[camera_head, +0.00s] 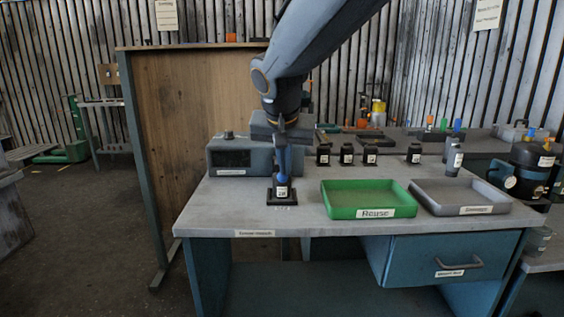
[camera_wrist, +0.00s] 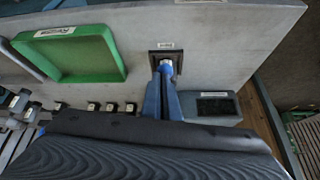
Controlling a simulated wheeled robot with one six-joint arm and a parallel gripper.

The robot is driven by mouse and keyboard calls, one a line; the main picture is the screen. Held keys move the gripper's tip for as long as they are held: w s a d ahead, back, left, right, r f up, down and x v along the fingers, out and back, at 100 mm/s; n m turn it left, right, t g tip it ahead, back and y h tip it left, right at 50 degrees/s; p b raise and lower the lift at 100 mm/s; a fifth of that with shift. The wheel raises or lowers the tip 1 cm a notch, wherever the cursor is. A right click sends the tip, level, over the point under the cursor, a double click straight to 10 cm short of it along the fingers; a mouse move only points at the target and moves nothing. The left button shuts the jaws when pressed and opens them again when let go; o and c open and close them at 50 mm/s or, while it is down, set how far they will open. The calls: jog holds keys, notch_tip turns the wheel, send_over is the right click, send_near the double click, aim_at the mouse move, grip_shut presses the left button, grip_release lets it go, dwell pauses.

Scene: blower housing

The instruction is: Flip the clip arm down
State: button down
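A small fixture on a square black base (camera_head: 282,197) stands on the grey bench, left of the green tray. It has a pale, labelled upper part, and the base also shows in the wrist view (camera_wrist: 176,56). My gripper (camera_head: 283,172) points down directly over this fixture. In the wrist view, my gripper's blue fingers (camera_wrist: 165,76) lie close together with their tips at the pale part. I cannot tell whether they touch or hold it. The clip arm cannot be made out apart from the fixture and the fingers.
A grey box with a dark panel (camera_head: 233,157) stands close behind left. A green tray (camera_head: 358,212) and a grey tray (camera_head: 474,210) lie to the right. Several small black containers (camera_head: 346,154) line the back. The bench front (camera_head: 240,222) is clear.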

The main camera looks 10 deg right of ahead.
jog(key=s+a+r+b, duration=0.1)
jog(key=s, duration=0.9)
jog(key=shift+a+r, duration=0.15)
jog(key=shift+r, duration=0.05)
jog(key=shift+f, duration=0.1)
jog(key=s+d+f+n+g+p, duration=0.1)
jog(key=s+d+f+g+p, duration=0.1)
jog(key=s+d+f, duration=0.4)
jog(key=s+d+f+n+g+y+p, duration=0.1)
jog(key=s+d+f+n+g+p, duration=0.1)
jog(key=s+d+f, duration=0.4)
jog(key=s+f+g+p, duration=0.1)
jog(key=s+f+g, duration=0.1)
jog(key=s+f, duration=0.2)
jog(key=shift+f, duration=0.4)
jog(key=c, duration=2.5)
grip_release()
jog(key=shift+w, duration=0.1)
